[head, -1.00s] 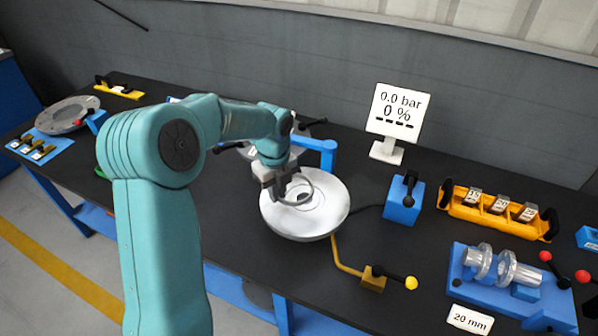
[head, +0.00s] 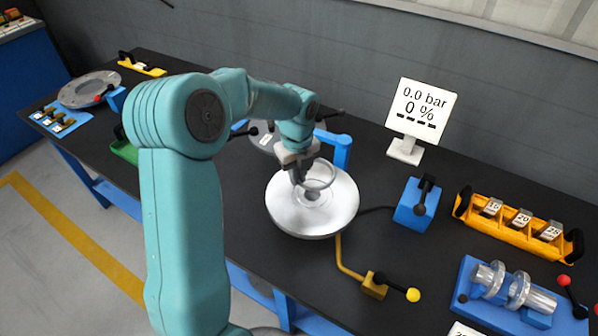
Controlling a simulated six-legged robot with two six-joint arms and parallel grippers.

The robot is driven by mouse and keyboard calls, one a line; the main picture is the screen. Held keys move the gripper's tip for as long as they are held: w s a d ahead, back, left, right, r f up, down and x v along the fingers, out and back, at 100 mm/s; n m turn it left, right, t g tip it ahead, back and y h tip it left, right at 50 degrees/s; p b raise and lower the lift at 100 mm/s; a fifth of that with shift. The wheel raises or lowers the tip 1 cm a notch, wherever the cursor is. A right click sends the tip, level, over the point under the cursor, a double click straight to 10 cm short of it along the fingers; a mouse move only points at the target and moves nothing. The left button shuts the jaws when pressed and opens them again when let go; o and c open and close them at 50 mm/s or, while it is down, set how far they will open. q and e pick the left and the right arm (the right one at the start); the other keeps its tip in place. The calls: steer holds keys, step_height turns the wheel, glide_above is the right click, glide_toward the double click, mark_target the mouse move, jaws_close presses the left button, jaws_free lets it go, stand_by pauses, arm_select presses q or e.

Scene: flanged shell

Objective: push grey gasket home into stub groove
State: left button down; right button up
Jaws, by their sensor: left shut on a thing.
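My left gripper (head: 298,172) is shut on the grey gasket (head: 331,181), a thin grey ring held at one side. The ring is tilted and stands over the middle of the round silvery shell (head: 285,215). The stub (head: 313,196) shows as a small round feature at the shell's centre, partly hidden by the ring and the fingers. I cannot tell whether the gasket touches the stub. My right gripper is not in view.
A blue bracket (head: 341,150) stands behind the shell. A yellow pipe with a yellow-knobbed valve (head: 374,286) is in front. A blue lever box (head: 416,203), a gauge sign (head: 421,110) and an orange tray (head: 514,232) stand to the right.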

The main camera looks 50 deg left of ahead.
mark_target(297, 203)
arm_select(q)
steer(key=shift+s+f+b, duration=0.15)
steer(key=shift+f+b, duration=0.25)
steer(key=shift+b, duration=0.05)
step_height(297, 203, down, 4)
steer(key=shift+r+b, duration=0.2)
steer(key=shift+b, duration=1.05)
steer(key=shift+f+b, duration=0.35)
steer(key=shift+f, duration=0.2)
steer(key=shift+a+f, duration=0.1)
steer(key=shift+f, duration=0.05)
steer(key=shift+f+b, duration=0.7)
steer(key=shift+f, duration=0.5)
steer(key=c, duration=1.1)
jaws_free()
